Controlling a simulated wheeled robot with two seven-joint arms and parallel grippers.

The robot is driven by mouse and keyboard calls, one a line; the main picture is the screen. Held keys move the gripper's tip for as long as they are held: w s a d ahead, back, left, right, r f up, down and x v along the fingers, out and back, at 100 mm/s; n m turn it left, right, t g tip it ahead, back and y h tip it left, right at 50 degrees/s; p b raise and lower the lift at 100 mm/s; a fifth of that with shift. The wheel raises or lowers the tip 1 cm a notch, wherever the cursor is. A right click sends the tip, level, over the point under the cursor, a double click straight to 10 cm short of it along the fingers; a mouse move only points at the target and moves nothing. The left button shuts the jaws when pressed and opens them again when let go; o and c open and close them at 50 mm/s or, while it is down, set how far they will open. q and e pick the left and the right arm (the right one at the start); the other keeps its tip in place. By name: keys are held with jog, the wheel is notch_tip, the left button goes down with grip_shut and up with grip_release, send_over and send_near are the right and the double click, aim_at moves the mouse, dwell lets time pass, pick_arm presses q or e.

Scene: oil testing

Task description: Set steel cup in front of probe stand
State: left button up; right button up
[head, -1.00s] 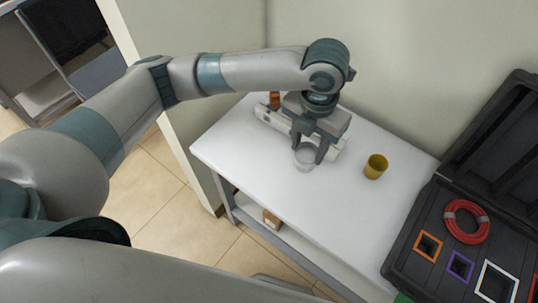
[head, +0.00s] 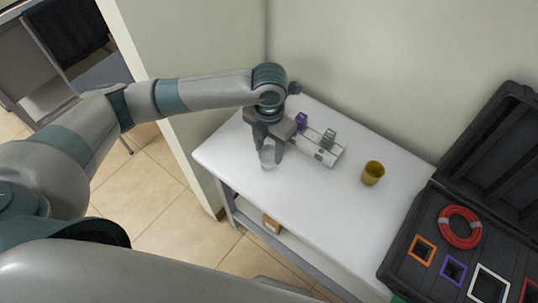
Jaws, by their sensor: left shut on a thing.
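My left gripper (head: 267,149) points down over the left part of the white table and is shut on a pale, shiny cup (head: 267,160), which looks like the steel cup. The cup is upright, at or just above the tabletop; I cannot tell if it touches. A white stand (head: 326,158), likely the probe stand, lies to the right of the gripper near the wall. It carries a purple piece (head: 301,121) and a grey piece (head: 328,138). The stand's left end is partly hidden behind my gripper. My right gripper is not in view.
A yellow cup (head: 373,173) stands on the white table (head: 300,215), right of the stand. A black open case (head: 414,270) with coloured square frames and a red coil (head: 460,227) is at the right. The table's front middle is clear. A wall runs behind.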

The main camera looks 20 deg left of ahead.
aim_at(269, 157)
pick_arm(q)
jog(key=shift+f+p, duration=0.7)
jog(key=shift+f, duration=1.3)
jog(key=shift+f, duration=0.15)
jog(key=o, duration=1.4)
jog(key=shift+r, duration=0.65)
notch_tip(269, 157, up, 11)
jog(key=b, duration=0.3)
